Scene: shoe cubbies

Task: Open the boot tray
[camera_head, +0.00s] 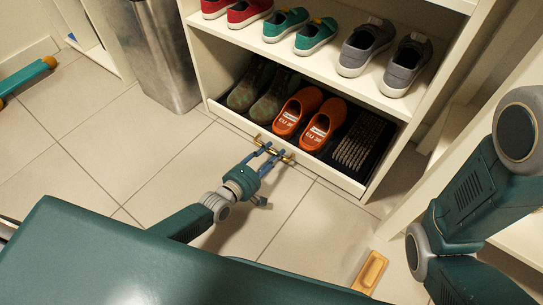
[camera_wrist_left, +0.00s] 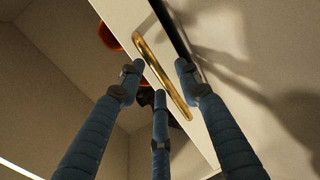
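The boot tray (camera_head: 235,118) is the low pull-out at the bottom of the white shoe cubby, with a pale front panel and a dark inside. It holds dark boots (camera_head: 264,92), orange shoes (camera_head: 310,118) and a brown slatted item. A brass bar handle (camera_head: 272,150) sits on its front; it also shows in the left wrist view (camera_wrist_left: 160,72). My left gripper (camera_head: 270,155) is at the handle, its blue fingers (camera_wrist_left: 160,80) spread on both sides of the bar. The fingers look open; contact with the bar is unclear. My right gripper is out of view; only the right arm shows.
Red, teal and grey shoes (camera_head: 365,46) stand on the shelf above. A metal bin (camera_head: 158,50) stands left of the cubby. A yellow-tan object (camera_head: 371,272) lies on the floor at the lower right. The tiled floor (camera_head: 110,160) in front is mostly clear.

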